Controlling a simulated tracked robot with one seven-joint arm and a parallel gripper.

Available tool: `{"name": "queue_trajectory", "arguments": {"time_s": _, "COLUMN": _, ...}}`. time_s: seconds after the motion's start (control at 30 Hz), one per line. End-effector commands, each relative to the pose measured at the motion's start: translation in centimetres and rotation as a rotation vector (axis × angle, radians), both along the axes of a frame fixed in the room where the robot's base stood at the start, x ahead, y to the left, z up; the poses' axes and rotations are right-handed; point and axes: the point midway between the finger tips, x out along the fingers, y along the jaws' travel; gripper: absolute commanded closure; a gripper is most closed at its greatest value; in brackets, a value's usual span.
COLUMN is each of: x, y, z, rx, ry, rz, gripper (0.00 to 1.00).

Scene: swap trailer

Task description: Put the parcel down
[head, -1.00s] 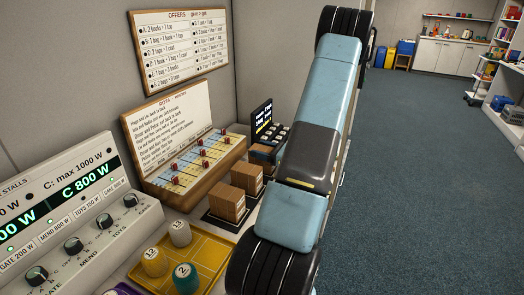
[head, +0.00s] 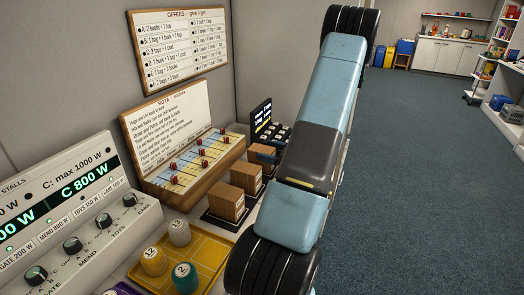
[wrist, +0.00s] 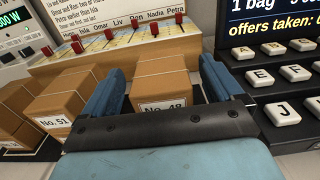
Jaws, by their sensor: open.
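My gripper (wrist: 163,82) is open, with one blue finger on each side of a brown parcel labelled No. 48 (wrist: 160,97). The label is partly hidden by my gripper's dark crossbar. Whether the fingers touch the parcel's sides is hard to tell. In the head view the same parcel (head: 262,158) is farthest back in a row of three brown parcels, partly hidden by my arm. It looks upright and level with the row; its underside is hidden. Beside it stand the parcel No. 51 (wrist: 60,107) and another parcel (wrist: 14,128); the head view shows them as the middle parcel (head: 246,177) and nearest parcel (head: 226,202).
A wooden rota board (head: 178,140) with red pegs stands close behind the parcels. A keypad with a dark screen (wrist: 275,60) is just right of my gripper. A yellow tray (head: 212,258) with numbered pots and a dial panel (head: 100,215) lie nearer. Open floor is at right.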

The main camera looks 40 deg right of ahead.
Motion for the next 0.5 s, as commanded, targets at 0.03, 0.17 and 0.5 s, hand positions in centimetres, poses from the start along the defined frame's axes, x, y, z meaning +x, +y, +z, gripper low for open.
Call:
{"name": "queue_trajectory", "arguments": {"time_s": 0.03, "x": -1.0, "y": -0.5, "z": 0.0, "rx": 0.000, "ry": 0.000, "rz": -0.004, "gripper": 0.07}}
{"name": "queue_trajectory", "arguments": {"time_s": 0.17, "x": -3.3, "y": -1.4, "z": 0.0, "rx": 0.000, "ry": 0.000, "rz": -0.003, "gripper": 0.07}}
{"name": "queue_trajectory", "arguments": {"time_s": 0.5, "x": -7.5, "y": -3.1, "z": 0.0, "rx": 0.001, "ry": 0.000, "rz": -0.002, "gripper": 0.07}}
